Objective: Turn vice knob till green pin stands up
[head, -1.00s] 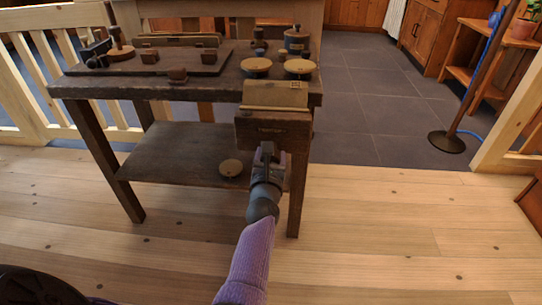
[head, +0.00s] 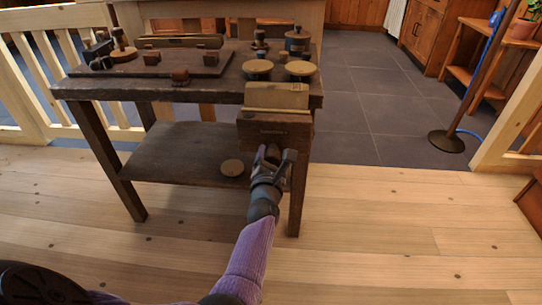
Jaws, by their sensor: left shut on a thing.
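The vice (head: 275,130) is a brown wooden block with a lighter tan jaw on top (head: 276,96), fixed to the front right edge of the dark workbench (head: 190,91). My left gripper (head: 268,157), on a purple-sleeved arm, reaches up to the vice's front face and is shut on the vice knob. The knob is mostly hidden by the gripper. I cannot make out a green pin. My right gripper is not in view.
Two round tan-topped spools (head: 300,69) (head: 257,68) stand on the bench just behind the vice. A dark board (head: 150,63) with small blocks lies to the left. The plank floor in front is clear.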

